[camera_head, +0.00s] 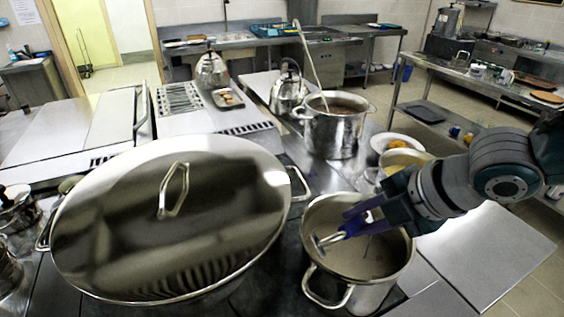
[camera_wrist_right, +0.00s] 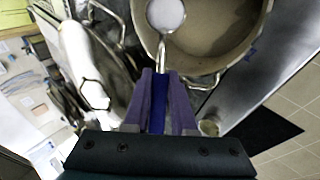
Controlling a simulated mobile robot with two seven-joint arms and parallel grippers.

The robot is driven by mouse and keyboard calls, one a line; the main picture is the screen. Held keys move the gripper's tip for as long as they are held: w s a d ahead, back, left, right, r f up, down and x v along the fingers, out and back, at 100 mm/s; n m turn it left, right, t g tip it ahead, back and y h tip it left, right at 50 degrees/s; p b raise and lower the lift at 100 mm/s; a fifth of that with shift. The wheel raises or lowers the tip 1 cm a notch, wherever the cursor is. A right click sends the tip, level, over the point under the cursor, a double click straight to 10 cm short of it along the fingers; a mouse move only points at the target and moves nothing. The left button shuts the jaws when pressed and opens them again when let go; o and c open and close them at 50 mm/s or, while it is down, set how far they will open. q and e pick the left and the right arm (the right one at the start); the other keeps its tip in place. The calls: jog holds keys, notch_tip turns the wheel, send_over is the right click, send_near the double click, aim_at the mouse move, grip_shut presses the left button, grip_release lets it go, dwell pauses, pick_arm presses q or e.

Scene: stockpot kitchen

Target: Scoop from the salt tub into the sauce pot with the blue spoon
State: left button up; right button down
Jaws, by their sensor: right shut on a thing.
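My right gripper (camera_head: 357,219) is shut on the blue handle of the spoon (camera_head: 328,241) and holds it over the open sauce pot (camera_head: 333,292). In the right wrist view the blue handle (camera_wrist_right: 158,100) lies between the purple fingers (camera_wrist_right: 160,82). The spoon's round bowl (camera_wrist_right: 165,13) shows pale white inside, which looks like salt, and is above the brownish inside of the pot (camera_wrist_right: 215,50). I cannot make out the salt tub for sure; a pale yellowish container (camera_head: 408,157) stands behind my right arm, partly hidden. My left gripper is out of view.
A very large lidded pot (camera_head: 100,235) fills the left. A tall pot with a ladle (camera_head: 335,128) stands behind the sauce pot, near a kettle (camera_head: 288,93) and a bowl of orange food (camera_head: 392,141). A bare steel surface (camera_head: 487,250) is at the right.

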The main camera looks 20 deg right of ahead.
pick_arm(q)
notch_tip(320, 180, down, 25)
jog(key=b, duration=2.4)
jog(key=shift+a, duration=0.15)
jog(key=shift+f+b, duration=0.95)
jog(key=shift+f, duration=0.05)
pick_arm(e)
jog(key=s+d+f+m+t+y, duration=0.1)
jog(key=s+d+m+t+y, duration=0.2)
jog(key=d+t+y, duration=0.4)
jog(key=shift+s+f+t+y, duration=0.25)
jog(key=shift+s+t+y, duration=0.35)
jog(key=shift+y, duration=0.5)
jog(key=shift+s+f, duration=0.1)
